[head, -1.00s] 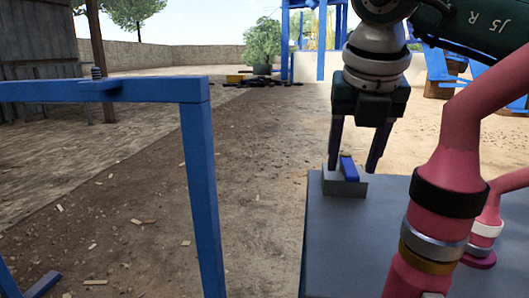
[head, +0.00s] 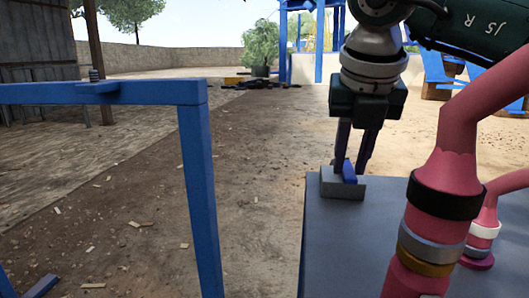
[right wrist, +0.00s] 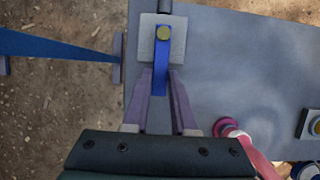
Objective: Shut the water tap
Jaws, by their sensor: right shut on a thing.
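The water tap shows as a blue lever (head: 349,172) on a small grey block (head: 342,187). The block sits at the far left corner of a grey table top (head: 345,240). In the right wrist view the lever (right wrist: 161,75) runs from a brass-coloured pivot (right wrist: 163,33) on the block back toward my gripper. My right gripper (head: 351,167) is above the block with its fingers closed in on the lever. In the right wrist view its two fingers (right wrist: 161,78) lie on either side of the lever. My left gripper is out of view.
Pink pipes (head: 447,185) with dark and metallic bands rise at the right of the table. A blue frame (head: 200,190) stands on the ground to the left. Another small grey block (right wrist: 309,124) lies at the right in the wrist view. Open ground lies between frame and table.

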